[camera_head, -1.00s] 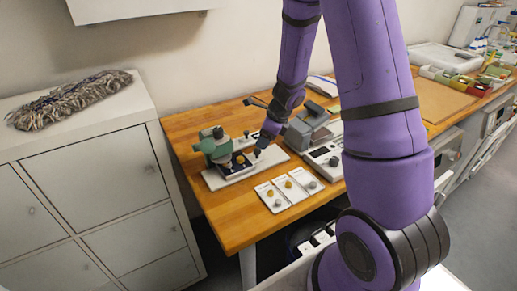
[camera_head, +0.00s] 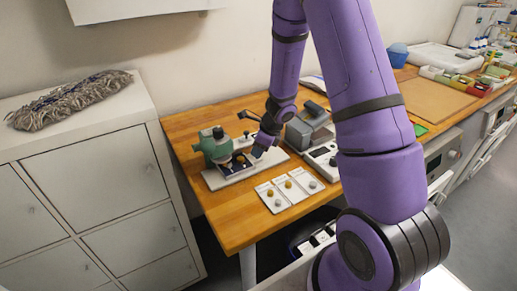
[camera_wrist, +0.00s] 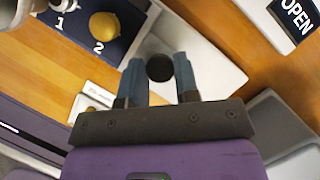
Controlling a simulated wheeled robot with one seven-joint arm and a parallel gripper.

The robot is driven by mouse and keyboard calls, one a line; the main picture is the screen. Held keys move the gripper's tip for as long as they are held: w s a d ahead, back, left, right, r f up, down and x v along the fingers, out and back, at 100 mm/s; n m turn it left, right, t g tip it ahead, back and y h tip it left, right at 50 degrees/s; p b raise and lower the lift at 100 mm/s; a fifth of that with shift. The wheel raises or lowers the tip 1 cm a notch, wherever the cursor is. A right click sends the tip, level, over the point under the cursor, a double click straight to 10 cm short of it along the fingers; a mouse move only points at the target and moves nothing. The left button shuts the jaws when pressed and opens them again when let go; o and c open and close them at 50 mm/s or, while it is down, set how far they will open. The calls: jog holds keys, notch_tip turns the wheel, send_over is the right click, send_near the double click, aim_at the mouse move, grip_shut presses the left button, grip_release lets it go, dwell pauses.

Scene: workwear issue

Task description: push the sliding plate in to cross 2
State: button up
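The sliding plate (camera_wrist: 84,42) is dark blue, marked 1 and 2, and lies over a white base (camera_wrist: 205,62). A round yellow piece (camera_wrist: 104,26) sits on it by the 2. In the head view the plate (camera_head: 241,166) shows small beside the green press (camera_head: 213,146). My gripper (camera_wrist: 159,66) points down at the plate's near side; it also shows in the head view (camera_head: 257,152). A round black knob (camera_wrist: 159,69) lies between its two blue-grey fingers and nearly fills the gap. I cannot tell whether the fingers grip it. The crosses are not clearly visible.
Three white cards with small knobs (camera_head: 290,190) lie at the table's front. A grey device (camera_head: 310,128) stands right of my gripper. An OPEN sign (camera_wrist: 297,17) shows in the wrist view. Bare wood lies left of the base.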

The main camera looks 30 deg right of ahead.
aim_at(244, 157)
jog(key=shift+a, duration=2.45)
grip_shut()
jog(key=o, duration=1)
grip_release()
jog(key=shift+a, duration=0.1)
jog(key=v, duration=1.1)
jog(key=shift+f, duration=0.1)
